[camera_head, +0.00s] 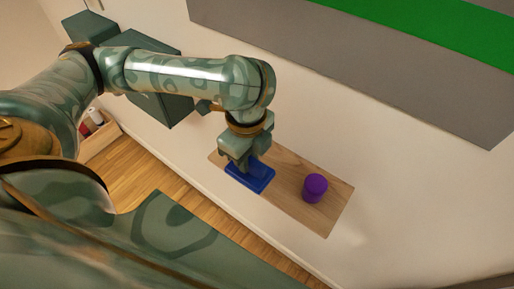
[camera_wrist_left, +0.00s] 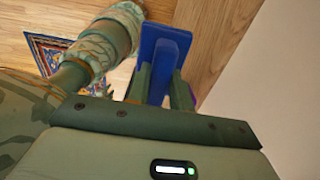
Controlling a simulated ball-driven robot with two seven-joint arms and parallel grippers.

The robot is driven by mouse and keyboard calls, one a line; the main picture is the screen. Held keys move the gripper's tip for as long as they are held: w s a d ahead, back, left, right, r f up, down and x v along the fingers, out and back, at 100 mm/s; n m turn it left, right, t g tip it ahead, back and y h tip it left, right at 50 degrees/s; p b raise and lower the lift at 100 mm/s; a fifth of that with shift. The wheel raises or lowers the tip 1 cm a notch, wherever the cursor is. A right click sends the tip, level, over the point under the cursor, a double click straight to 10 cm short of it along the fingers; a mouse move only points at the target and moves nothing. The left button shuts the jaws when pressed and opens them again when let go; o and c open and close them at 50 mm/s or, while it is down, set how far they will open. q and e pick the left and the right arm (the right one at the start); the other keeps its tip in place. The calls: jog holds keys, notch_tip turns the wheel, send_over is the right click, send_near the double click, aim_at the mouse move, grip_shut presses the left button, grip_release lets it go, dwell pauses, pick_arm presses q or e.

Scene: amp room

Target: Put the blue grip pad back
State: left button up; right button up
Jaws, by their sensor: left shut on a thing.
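The blue grip pad (camera_head: 251,178) is a flat blue block with a raised middle part, at the left half of a wooden wall shelf (camera_head: 296,184). My left gripper (camera_head: 246,164) is above it and shut on its raised part. In the left wrist view the blue grip pad (camera_wrist_left: 157,62) stands between the two fingers of the left gripper (camera_wrist_left: 162,88), with the wooden shelf (camera_wrist_left: 215,28) behind it. I cannot tell whether the pad touches the shelf.
A purple cylinder (camera_head: 315,187) stands on the right half of the shelf, with bare wood between it and the pad. Dark green boxes (camera_head: 150,80) are on the wall at the upper left. A patterned rug (camera_wrist_left: 45,52) lies on the wooden floor.

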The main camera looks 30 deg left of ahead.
pick_arm(q)
jog(key=w+a+f+b, duration=0.1)
jog(key=w+f, duration=0.1)
jog(key=w, duration=0.1)
jog(key=w+a+f+b, duration=0.1)
jog(key=w+f, duration=0.2)
jog(key=w+a+f+b, duration=0.1)
jog(key=w+a+f, duration=0.1)
jog(key=w+f, duration=0.1)
jog(key=shift+w+f, duration=0.1)
jog(key=shift+w, duration=0.15)
jog(key=f+b, duration=0.1)
jog(key=f, duration=0.2)
jog(key=shift+w+a+f+b, duration=0.15)
jog(key=shift+w+f+b, duration=0.05)
jog(key=shift+f+b, duration=0.2)
jog(key=shift+r, duration=0.15)
grip_shut()
jog(key=o, duration=0.9)
grip_release()
notch_tip(320, 180, up, 12)
jog(key=p, duration=0.4)
